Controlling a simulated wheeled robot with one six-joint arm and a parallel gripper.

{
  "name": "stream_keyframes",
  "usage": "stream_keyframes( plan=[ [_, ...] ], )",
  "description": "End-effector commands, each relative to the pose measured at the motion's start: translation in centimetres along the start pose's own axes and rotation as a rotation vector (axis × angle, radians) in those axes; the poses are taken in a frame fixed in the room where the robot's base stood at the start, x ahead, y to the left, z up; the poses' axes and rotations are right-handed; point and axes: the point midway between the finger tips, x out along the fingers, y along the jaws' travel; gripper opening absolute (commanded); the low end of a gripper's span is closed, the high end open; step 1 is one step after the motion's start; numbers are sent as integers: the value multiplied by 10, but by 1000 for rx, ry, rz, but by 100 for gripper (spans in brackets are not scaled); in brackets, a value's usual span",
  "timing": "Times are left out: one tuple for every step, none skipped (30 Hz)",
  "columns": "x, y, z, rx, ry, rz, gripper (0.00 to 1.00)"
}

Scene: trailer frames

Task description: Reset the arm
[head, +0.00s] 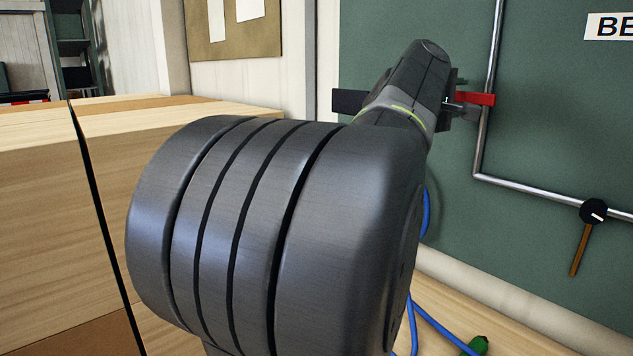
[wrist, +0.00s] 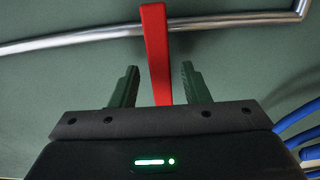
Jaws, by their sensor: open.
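My gripper (wrist: 157,85) is open in the wrist view, its two dark green fingers well apart. A red lever (wrist: 155,40) on a metal pipe (wrist: 80,35) shows between and beyond the fingers, with a gap on each side of it. Its lower end is hidden behind the gripper body. In the head view my arm reaches toward the green wall panel, and the red lever (head: 478,99) shows just right of the arm's far end. The fingers are mostly hidden there by my arm.
The pipe (head: 530,190) bends along the green panel (head: 560,110). A black knob with a brown handle (head: 582,245) sits lower right. Blue cables (head: 440,328) hang below my arm, near a green object (head: 479,345). Wooden boxes (head: 50,190) stand at left.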

Motion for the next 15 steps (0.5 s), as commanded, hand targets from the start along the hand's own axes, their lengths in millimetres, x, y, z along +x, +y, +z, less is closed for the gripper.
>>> stream_keyframes(
  plan=[
    [-10, -1, -1, 1, 3, 2, 42],
    [-16, -1, -1, 1, 3, 2, 42],
    [-23, -1, -1, 1, 3, 3, 42],
    [-29, -1, 0, 1, 3, 2, 42],
    [-35, -1, 0, 1, 3, 2, 42],
    [-43, -1, -1, 2, 4, 3, 42],
    [-49, -1, -1, 2, 3, 2, 42],
    [-54, -2, -1, 2, 4, 1, 42],
    [-62, -1, -1, 2, 4, 2, 42],
    [-68, -1, -1, 1, 3, 2, 42],
    [-74, -1, -1, 1, 4, 2, 42],
    [-81, -1, -1, 2, 4, 2, 42],
    [-87, -1, -1, 2, 4, 1, 42],
    [-92, -2, -1, 1, 5, 1, 42],
    [-98, -1, -1, 1, 3, 1, 42]
  ],
)
